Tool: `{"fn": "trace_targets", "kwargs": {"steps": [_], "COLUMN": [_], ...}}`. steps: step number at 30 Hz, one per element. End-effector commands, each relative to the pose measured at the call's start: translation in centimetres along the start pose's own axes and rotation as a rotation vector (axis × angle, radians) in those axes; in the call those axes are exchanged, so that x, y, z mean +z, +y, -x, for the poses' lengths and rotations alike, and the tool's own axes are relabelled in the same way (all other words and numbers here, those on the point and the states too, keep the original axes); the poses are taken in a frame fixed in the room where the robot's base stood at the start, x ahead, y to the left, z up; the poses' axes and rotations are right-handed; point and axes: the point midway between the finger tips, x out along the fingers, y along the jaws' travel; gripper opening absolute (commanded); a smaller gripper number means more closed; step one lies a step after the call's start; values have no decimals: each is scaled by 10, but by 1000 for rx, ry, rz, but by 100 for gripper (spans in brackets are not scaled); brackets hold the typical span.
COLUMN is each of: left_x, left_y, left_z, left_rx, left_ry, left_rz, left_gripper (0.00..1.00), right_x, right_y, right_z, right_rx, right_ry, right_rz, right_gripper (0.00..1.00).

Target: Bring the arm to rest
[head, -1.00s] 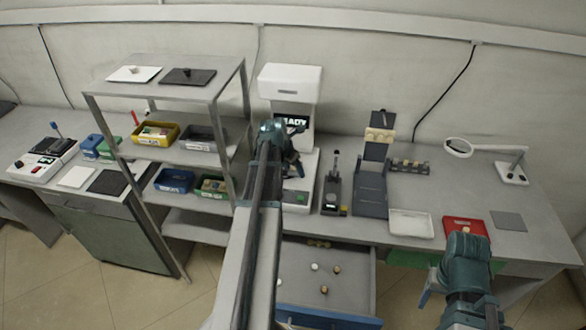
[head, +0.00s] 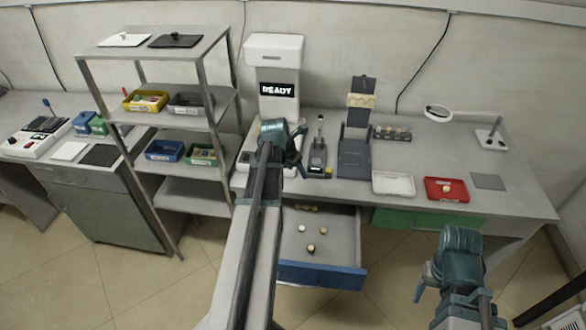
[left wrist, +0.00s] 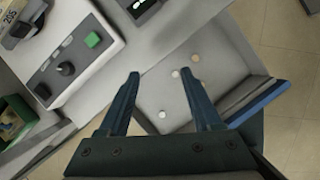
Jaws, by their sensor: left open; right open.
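My left arm reaches up the middle of the head view, and its gripper (head: 296,158) is at the bench edge in front of the white machine (head: 275,85), whose screen reads READY. In the left wrist view the two fingers (left wrist: 160,78) are apart with nothing between them, above the open drawer (left wrist: 215,60). My right gripper (head: 424,283) is low at the right of the head view, in front of the bench and apart from it. It looks empty, but its fingers are partly hidden by the wrist.
The open drawer (head: 335,247) juts out below the bench with several small round pieces inside. A shelf rack (head: 200,55) with bins stands left. A white tray (head: 393,184), a red tray (head: 432,190) and a magnifier (head: 490,138) are on the right. Floor in front is free.

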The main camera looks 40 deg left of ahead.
Motion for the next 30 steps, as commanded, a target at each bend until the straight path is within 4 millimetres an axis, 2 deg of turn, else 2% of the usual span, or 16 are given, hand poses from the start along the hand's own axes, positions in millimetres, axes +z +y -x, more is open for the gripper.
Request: {"fn": "trace_targets", "kwargs": {"steps": [23,26,29,30], "left_x": [1,4,6,6], "left_y": [-5,-29,-74,-96], "left_z": [0,-3,-8,-9], "left_rx": [-3,-20,-53,-72], "left_ry": [3,22,55,71], "left_rz": [-25,-160,-437,-575], "left_gripper": [66,66,66,66], "right_x": [0,0,0,0], "right_y": [0,0,0,0], "right_z": [0,0,0,0], "right_rx": [0,0,0,0], "right_ry": [0,0,0,0], "right_rz": [0,0,0,0], "right_gripper": [63,63,63,63]}}
